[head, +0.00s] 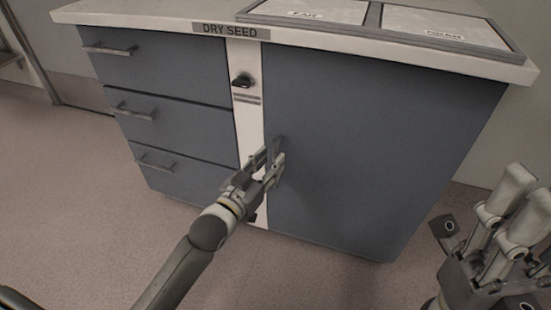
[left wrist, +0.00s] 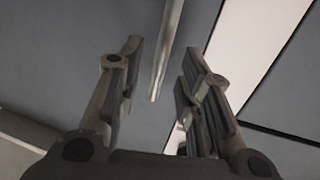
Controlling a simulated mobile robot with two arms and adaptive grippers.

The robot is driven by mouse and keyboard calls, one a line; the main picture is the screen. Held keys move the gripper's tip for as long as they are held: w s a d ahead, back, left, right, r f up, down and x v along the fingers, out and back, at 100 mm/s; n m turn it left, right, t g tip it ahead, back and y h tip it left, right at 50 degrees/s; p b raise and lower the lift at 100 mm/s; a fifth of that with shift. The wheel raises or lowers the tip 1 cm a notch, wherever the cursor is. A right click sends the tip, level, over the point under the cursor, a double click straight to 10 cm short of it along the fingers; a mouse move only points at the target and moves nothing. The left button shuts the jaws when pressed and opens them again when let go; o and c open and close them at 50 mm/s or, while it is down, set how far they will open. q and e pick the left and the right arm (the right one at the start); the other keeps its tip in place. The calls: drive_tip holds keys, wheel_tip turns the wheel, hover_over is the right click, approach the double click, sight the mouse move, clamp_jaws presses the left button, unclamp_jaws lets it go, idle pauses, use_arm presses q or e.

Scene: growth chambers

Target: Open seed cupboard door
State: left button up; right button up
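The seed cupboard door (head: 370,150) is a large blue-grey panel on the right of the cabinet, and it looks closed. Its upright bar handle (head: 279,148) is near the door's left edge. My left gripper (head: 272,163) is at the handle, partly covering its lower part. In the left wrist view the left gripper (left wrist: 158,85) has its fingers apart, and the handle (left wrist: 167,50) runs between them with a gap on each side. My right gripper (head: 475,235) is at the lower right, away from the door; its finger opening is unclear.
Three drawers (head: 180,130) with bar handles are left of the door. A white strip (head: 247,125) with a black knob (head: 242,80) separates them, under a DRY SEED label (head: 229,30). Trays marked FAR (head: 305,13) and NEAR (head: 440,30) lie on top. Floor in front is clear.

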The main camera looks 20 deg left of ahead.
sight(274, 157)
use_arm(q)
drive_tip(key=shift+b+x, duration=0.45)
drive_tip(key=shift+x, duration=1.3)
clamp_jaws()
